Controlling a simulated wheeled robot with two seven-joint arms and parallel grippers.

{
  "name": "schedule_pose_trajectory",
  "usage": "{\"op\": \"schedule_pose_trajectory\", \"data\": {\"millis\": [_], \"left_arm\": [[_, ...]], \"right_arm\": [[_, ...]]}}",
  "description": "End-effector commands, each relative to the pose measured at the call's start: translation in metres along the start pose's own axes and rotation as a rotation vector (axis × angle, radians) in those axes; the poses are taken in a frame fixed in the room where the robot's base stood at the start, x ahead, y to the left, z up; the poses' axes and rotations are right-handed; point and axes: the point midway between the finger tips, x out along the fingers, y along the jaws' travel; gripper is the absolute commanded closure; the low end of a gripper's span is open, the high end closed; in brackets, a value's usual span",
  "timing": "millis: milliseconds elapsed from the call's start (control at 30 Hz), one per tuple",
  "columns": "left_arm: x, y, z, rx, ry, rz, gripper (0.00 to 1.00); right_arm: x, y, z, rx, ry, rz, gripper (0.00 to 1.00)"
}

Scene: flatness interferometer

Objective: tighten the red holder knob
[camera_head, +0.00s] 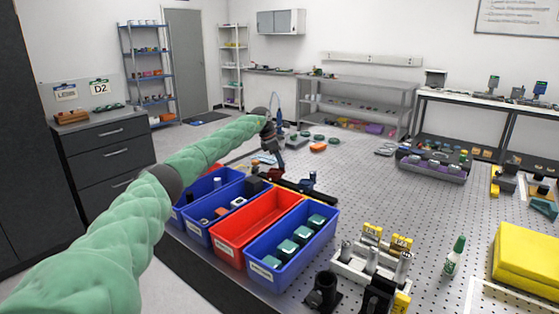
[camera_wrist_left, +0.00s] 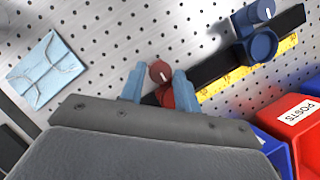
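The red knob (camera_wrist_left: 160,72) shows in the left wrist view at the tips of my left gripper (camera_wrist_left: 160,86), with one blue finger on each side. The fingers stand apart, and I see no clear contact with the knob. More red (camera_wrist_left: 167,97) shows below it, beside a black rail (camera_wrist_left: 215,68). In the head view my left gripper (camera_head: 276,156) points down over the table behind the bins. I cannot make out the knob there. My right gripper is not in view.
Blue and red bins (camera_head: 258,222) stand in front of the left gripper. A dark blue cylindrical fitting (camera_wrist_left: 256,45) sits on the rail, beside a yellow scale (camera_wrist_left: 250,78). A pale blue folded cloth (camera_wrist_left: 45,70) lies at left.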

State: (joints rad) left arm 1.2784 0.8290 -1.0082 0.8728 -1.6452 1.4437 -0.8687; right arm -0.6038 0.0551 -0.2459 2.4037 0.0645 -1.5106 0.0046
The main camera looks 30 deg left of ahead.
Motion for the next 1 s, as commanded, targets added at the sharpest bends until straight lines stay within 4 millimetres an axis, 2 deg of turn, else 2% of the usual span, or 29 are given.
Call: {"op": "schedule_pose_trajectory", "data": {"millis": [33, 67, 433, 800, 1000], "left_arm": [[0.000, 0.000, 0.000, 0.000, 0.000, 0.000, 0.58], [0.000, 0.000, 0.000, 0.000, 0.000, 0.000, 0.53], [-0.005, 0.000, 0.000, 0.000, 0.000, 0.001, 0.53], [-0.057, 0.001, 0.000, 0.001, -0.001, 0.001, 0.53], [-0.075, 0.001, 0.000, 0.000, 0.000, 0.001, 0.53]], "right_arm": [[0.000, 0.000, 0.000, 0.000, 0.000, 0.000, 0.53], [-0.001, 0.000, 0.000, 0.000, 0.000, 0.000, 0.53], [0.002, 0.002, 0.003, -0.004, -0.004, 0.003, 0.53], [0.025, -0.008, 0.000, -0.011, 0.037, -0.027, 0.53], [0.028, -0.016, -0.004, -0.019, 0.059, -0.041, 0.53]]}}
